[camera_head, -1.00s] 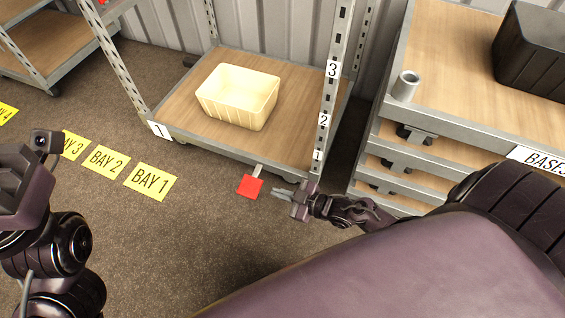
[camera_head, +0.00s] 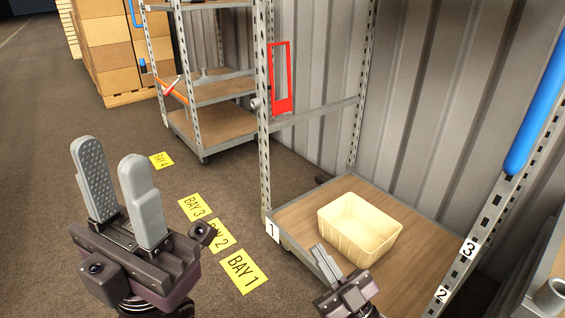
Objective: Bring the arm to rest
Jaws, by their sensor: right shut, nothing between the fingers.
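My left gripper (camera_head: 112,160) stands at the lower left with its two grey fingers pointing up and a gap between them. It is open and nothing shows between the fingers. My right gripper (camera_head: 322,258) is at the bottom centre, its grey fingers shut and empty. It appears in front of the edge of the rack's bottom shelf; I cannot tell how close it is. Most of both arms is out of the picture.
A cream bin (camera_head: 358,230) sits on the near rack's bottom shelf (camera_head: 305,208). Yellow bay labels (camera_head: 243,271) lie on the floor. A second rack (camera_head: 212,125) and stacked boxes (camera_head: 112,50) stand behind. The floor at left is clear.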

